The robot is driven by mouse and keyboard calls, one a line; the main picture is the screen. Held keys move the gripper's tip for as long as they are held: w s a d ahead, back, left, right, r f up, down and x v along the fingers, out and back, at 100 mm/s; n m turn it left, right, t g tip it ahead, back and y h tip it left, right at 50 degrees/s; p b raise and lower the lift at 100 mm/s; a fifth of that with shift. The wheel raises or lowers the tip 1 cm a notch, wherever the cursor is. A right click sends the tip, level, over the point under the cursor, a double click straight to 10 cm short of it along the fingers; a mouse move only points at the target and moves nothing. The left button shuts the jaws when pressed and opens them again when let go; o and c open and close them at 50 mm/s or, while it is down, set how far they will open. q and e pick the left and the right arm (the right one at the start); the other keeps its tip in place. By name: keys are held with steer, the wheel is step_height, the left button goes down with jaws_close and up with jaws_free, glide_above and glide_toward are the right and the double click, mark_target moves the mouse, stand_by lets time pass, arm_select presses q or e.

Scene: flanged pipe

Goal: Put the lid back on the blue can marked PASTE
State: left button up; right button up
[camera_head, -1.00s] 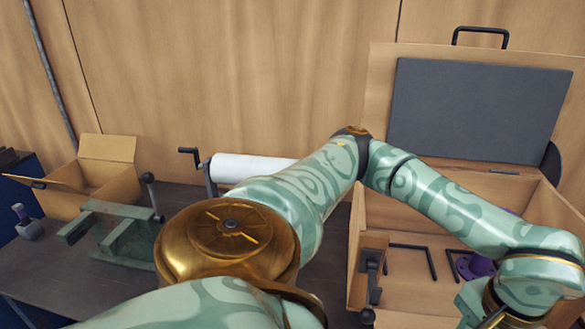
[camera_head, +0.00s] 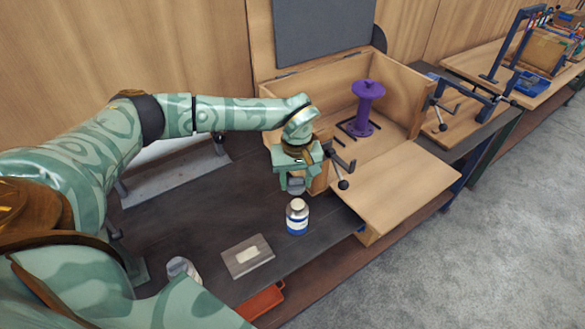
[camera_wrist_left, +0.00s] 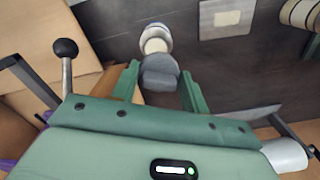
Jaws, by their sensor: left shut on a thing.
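The can (camera_head: 297,220) is white with a blue band and a pale top. It stands upright on the dark bench, left of the wooden box; its lettering is too small to read. My left gripper (camera_head: 294,186) is above and just behind it, pointing down, shut on a grey round piece that looks like the lid (camera_head: 296,186). In the left wrist view the lid (camera_wrist_left: 160,74) sits between the two green fingers, and the can (camera_wrist_left: 155,40) shows just beyond it. The lid appears apart from the can. My right gripper is not in view.
A grey plate with a pale label (camera_head: 247,256) lies left of the can. The open wooden box (camera_head: 400,190) at right holds a purple flanged spool (camera_head: 364,108). A black-knobbed clamp (camera_head: 342,170) is close to my gripper. A red container (camera_head: 262,301) is at the front.

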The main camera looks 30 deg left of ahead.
mark_target(297, 205)
arm_select(q)
steer(key=shift+w+d+f+b, duration=0.1)
steer(key=shift+w+f+b, duration=0.05)
steer(key=shift+f+b, duration=0.2)
steer(key=shift+w+d+f+b, duration=0.1)
steer(key=shift+w+f+b, duration=0.1)
steer(key=shift+f, duration=0.25)
steer(key=f+b, duration=0.3)
steer(key=shift+s+a+f, duration=0.1)
steer(key=shift+s+f, duration=0.1)
steer(key=shift+f, duration=0.05)
steer(key=shift+w+f+b, duration=0.15)
steer(key=shift+f+b, duration=0.3)
steer(key=shift+f, duration=0.25)
steer(key=shift+p, duration=0.5)
steer(key=shift+f, duration=0.15)
stand_by(0.7)
steer(key=shift+p, duration=0.55)
steer(key=shift+f, duration=0.3)
stand_by(1.4)
